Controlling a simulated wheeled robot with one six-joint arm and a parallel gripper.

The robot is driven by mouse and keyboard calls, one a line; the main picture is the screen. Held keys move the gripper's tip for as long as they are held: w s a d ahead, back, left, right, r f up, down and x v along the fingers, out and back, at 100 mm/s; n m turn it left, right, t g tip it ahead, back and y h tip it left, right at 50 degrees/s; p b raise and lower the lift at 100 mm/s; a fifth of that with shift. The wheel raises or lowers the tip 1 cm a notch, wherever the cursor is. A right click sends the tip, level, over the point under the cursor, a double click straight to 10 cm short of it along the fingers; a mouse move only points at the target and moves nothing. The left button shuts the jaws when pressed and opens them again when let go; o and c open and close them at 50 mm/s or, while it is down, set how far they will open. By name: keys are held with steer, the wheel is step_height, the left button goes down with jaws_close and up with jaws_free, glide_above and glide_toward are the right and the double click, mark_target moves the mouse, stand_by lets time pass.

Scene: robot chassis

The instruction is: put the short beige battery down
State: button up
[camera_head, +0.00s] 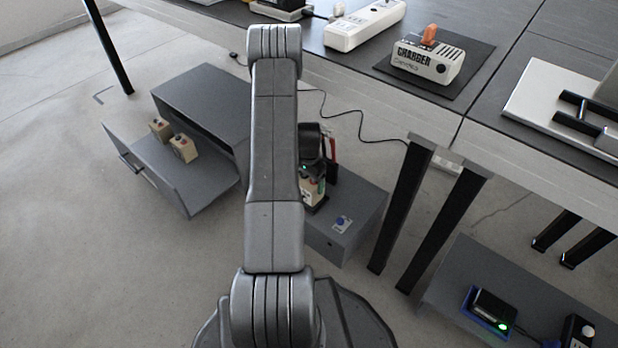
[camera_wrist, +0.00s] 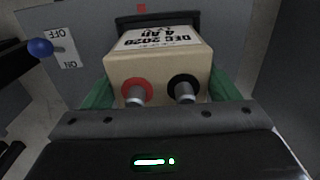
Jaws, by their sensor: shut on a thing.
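The short beige battery (camera_wrist: 160,63) fills the middle of the wrist view, its red and black terminals facing the camera and printed text on its top. My gripper (camera_wrist: 160,95) is shut on it, with a green finger pad on each side. In the head view the battery (camera_head: 308,190) is partly hidden behind my arm, beside the grey box with the blue knob (camera_head: 341,221). A dark part lies just past the battery's far end in the wrist view. I cannot tell whether the battery touches a surface.
An open drawer (camera_head: 175,178) at left holds two other beige batteries (camera_head: 183,147). The workbench (camera_head: 480,125) carries a charger (camera_head: 428,60) and a white power strip (camera_head: 364,25). Black table legs (camera_head: 400,205) stand right of the grey box. A low shelf with a green-lit device (camera_head: 494,308) is at lower right.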

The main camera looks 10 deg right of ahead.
mark_target(309, 179)
steer(key=shift+f, duration=0.95)
steer(key=shift+f+b, duration=0.15)
steer(key=shift+b, duration=0.15)
steer(key=o, duration=1.9)
steer(key=shift+o, duration=0.2)
step_height(309, 179, up, 12)
steer(key=p, duration=0.5)
steer(key=shift+f+b, duration=1.75)
steer(key=shift+f, duration=2.55)
